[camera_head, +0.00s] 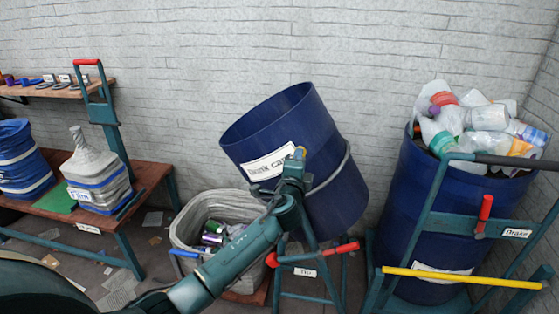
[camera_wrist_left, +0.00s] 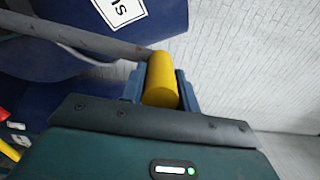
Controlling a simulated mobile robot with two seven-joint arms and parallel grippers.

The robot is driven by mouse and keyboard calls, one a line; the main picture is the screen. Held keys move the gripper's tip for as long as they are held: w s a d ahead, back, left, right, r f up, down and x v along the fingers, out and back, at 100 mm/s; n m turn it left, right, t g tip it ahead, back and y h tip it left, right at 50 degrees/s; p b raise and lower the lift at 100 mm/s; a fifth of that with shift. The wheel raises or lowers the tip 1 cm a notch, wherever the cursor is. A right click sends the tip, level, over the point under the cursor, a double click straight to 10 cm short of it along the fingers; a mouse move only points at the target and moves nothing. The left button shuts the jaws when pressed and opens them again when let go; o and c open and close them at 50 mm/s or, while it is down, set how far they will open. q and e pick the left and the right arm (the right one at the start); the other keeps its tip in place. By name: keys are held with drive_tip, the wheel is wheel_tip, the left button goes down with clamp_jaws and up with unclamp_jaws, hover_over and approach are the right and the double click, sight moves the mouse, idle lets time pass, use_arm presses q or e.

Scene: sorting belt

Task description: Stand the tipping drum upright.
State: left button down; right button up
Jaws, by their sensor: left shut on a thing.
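The tipping drum (camera_head: 335,165) is a dark blue barrel with a white label, tilted in its teal stand. Its open mouth leans to the upper left, above a grey bin (camera_head: 181,238). A grey hoop (camera_head: 335,178) runs around the drum and ends in a yellow handle (camera_wrist_left: 161,80). My left gripper (camera_head: 297,158) is shut on this yellow handle, beside the drum's label. The wrist view shows the handle between my fingers (camera_wrist_left: 160,92), with the blue drum (camera_wrist_left: 90,25) behind. My arm hides part of the drum and bin. My right gripper is not in view.
The bin holds several cans. A second blue drum (camera_head: 400,225), full of plastic bottles, stands upright at right behind a teal frame with a yellow bar (camera_head: 460,277). At left is a wooden bench (camera_head: 150,174) with wrapped bundles. A red-ended pedal bar (camera_head: 315,255) sits low on the stand.

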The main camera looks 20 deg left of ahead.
use_arm(q)
drive_tip(key=w+d+f+m+b, duration=0.1)
drive_tip(key=d+f+m+b, duration=0.1)
drive_tip(key=d, duration=0.4)
drive_tip(key=w+d+f+m+b, duration=0.2)
drive_tip(key=d+f+m+b, duration=0.1)
drive_tip(key=d, duration=0.4)
drive_tip(key=shift+d+f+m, duration=0.2)
drive_tip(key=shift+m, duration=0.6)
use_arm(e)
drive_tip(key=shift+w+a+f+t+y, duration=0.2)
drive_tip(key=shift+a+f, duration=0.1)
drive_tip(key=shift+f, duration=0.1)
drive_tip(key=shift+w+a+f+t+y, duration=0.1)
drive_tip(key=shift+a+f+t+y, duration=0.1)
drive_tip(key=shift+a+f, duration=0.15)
use_arm(q)
drive_tip(key=c, duration=1.5)
unclamp_jaws()
drive_tip(key=o, duration=0.3)
drive_tip(key=shift+w+d+f, duration=0.1)
drive_tip(key=shift+d+f, duration=0.05)
drive_tip(key=shift+o, duration=0.7)
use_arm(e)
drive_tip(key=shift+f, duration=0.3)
